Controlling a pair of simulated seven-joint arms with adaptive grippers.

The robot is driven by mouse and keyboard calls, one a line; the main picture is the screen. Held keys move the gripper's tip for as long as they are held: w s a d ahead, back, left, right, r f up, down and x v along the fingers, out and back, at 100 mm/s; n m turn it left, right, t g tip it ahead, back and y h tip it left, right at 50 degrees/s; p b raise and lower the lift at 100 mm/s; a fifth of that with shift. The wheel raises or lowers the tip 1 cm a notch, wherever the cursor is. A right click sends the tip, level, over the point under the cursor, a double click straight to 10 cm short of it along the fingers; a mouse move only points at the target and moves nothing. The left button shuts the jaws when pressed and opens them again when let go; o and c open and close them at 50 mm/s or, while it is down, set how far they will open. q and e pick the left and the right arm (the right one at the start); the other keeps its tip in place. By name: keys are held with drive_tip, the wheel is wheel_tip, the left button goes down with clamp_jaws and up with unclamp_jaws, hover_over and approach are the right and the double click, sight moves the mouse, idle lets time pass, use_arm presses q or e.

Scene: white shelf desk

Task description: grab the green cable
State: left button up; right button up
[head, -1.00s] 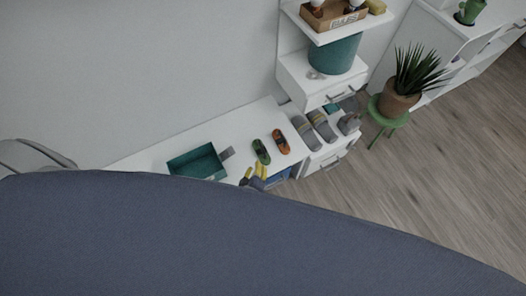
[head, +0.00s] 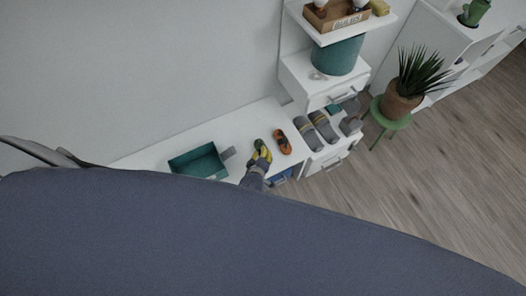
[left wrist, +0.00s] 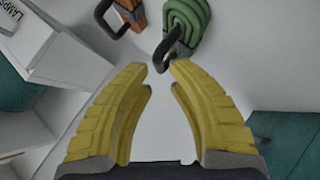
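The green cable (head: 258,145) is a bundled coil on the white desk, with a dark clip loop at one end. In the left wrist view the green cable (left wrist: 190,18) is at the top, just beyond the fingertips. My left gripper (head: 259,158) has yellow fingers and reaches the cable from below in the head view, partly covering it. In the left wrist view the left gripper (left wrist: 160,68) is open and empty, with the dark clip in front of the gap between its tips. My right gripper is not in view.
An orange cable (head: 282,142) lies close beside the green one. A teal tray (head: 198,161) is to the left on the desk. Grey shoes (head: 322,127) sit to the right. A shelf with a teal basket (head: 336,55) and a plant (head: 403,90) are farther back.

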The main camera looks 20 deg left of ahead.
use_arm(q)
drive_tip(key=x, duration=0.3)
drive_tip(key=shift+w+a+r, duration=0.1)
drive_tip(key=shift+w+r, duration=0.05)
drive_tip(key=shift+r, duration=0.05)
drive_tip(key=shift+x, duration=0.95)
clamp_jaws()
drive_tip(key=shift+f, duration=0.1)
